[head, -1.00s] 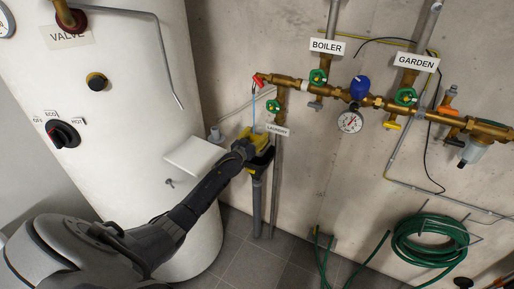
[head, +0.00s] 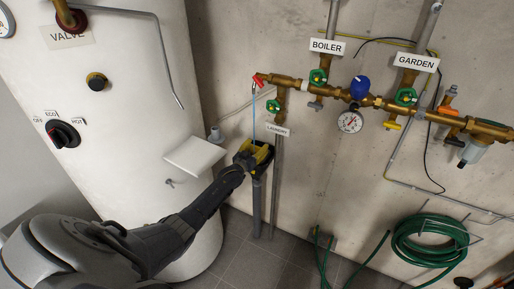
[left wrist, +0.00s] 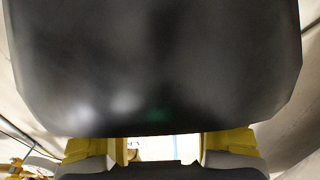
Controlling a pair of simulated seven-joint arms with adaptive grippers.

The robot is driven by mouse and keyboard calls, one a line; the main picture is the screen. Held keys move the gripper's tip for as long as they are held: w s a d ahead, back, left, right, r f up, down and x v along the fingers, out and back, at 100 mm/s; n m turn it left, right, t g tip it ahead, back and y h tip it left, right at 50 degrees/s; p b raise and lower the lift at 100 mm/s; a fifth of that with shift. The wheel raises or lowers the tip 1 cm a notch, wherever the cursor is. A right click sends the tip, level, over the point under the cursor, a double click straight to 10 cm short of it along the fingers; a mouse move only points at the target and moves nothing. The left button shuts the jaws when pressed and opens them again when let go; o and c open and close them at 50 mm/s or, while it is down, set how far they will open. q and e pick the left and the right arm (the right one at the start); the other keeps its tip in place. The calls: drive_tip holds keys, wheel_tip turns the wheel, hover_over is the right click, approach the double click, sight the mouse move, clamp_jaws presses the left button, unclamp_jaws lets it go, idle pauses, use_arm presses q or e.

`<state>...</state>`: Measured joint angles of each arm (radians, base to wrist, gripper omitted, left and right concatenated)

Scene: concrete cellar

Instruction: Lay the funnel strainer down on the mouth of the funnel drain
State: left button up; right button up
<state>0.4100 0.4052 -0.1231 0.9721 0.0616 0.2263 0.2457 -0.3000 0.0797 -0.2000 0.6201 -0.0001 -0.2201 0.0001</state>
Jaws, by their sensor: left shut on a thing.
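My left gripper (head: 255,151), with yellow fingers, is over the mouth of the black funnel drain (head: 259,173), which stands on a grey pipe by the wall. The gripper covers most of the funnel's mouth. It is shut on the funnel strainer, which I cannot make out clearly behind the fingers. In the left wrist view the yellow fingers (left wrist: 165,147) show at the bottom edge, and a large dark surface fills the top. Whether the strainer touches the funnel rim cannot be told. My right gripper is not in view.
A thin blue water stream (head: 254,119) falls from the red-handled tap (head: 259,80) to the gripper. A white tank (head: 120,100) stands left, with a white shelf-like box (head: 194,155) beside the arm. Brass piping with valves runs right. A green hose (head: 430,240) hangs lower right.

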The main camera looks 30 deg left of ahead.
use_arm(q)
drive_tip(key=shift+f, duration=0.15)
drive_tip(key=o, duration=1.4)
drive_tip(key=shift+c, duration=0.2)
drive_tip(key=s, duration=1.2)
drive_tip(key=s+d+f+m+g, duration=0.1)
drive_tip(key=s+d+f+g, duration=0.2)
drive_tip(key=s+f, duration=0.7)
drive_tip(key=s+d+f+g, duration=0.3)
drive_tip(key=s+d+f, duration=0.15)
drive_tip(key=f, duration=0.95)
drive_tip(key=s+d+f+m+g, duration=0.1)
drive_tip(key=s+d+f+g, duration=0.1)
drive_tip(key=s+f, duration=0.85)
drive_tip(key=s+d+f+m+g, duration=0.1)
drive_tip(key=s+d+f+g, duration=0.2)
drive_tip(key=s, duration=0.9)
drive_tip(key=s+d+f+g, duration=0.2)
drive_tip(key=s+d+f, duration=0.3)
drive_tip(key=s+f, duration=0.5)
drive_tip(key=s+d+f+m+g+h, duration=0.1)
drive_tip(key=s+d+f+g, duration=0.2)
drive_tip(key=s, duration=1.2)
wheel_tip(320, 180, down, 3)
drive_tip(key=shift+s+d+f+m+g, duration=0.15)
drive_tip(key=shift+s+d+m+g, duration=0.2)
drive_tip(key=shift+d, duration=0.75)
